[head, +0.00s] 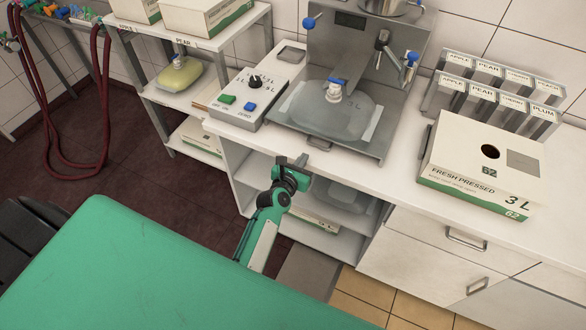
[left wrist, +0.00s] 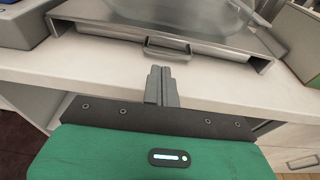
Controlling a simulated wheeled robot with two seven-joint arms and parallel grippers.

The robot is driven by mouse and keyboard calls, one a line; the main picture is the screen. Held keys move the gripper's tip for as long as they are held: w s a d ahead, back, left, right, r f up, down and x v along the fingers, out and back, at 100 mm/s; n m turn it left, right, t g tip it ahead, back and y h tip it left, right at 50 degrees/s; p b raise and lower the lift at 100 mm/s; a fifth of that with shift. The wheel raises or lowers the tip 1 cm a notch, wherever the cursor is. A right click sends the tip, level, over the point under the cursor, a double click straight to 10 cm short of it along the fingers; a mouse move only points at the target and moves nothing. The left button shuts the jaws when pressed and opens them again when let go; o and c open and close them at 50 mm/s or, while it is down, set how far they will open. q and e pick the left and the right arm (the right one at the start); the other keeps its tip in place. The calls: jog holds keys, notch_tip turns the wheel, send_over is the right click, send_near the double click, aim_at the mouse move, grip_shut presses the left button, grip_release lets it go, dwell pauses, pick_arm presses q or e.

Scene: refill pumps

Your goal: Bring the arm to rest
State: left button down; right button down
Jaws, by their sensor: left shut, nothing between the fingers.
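My left arm comes up from below in the head view. Its gripper (head: 292,162) is at the front edge of the white counter (head: 392,185), in front of the filling machine. In the left wrist view the two fingers (left wrist: 160,80) are pressed together with nothing between them. They point toward the metal tray's handle (left wrist: 167,48), and I cannot tell whether they touch it. My right gripper does not show in either view.
A clear bag (head: 328,112) lies on the machine's tray. A control box (head: 250,95) stands left of it. A fresh-pressed carton (head: 480,165) and labelled card holders (head: 490,90) stand to the right. Below the counter are open shelves and drawers (head: 430,265).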

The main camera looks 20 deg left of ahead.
pick_arm(q)
jog(key=p+v, duration=0.2)
jog(key=v, duration=0.5)
jog(key=shift+s, duration=0.25)
jog(key=shift+f, duration=0.15)
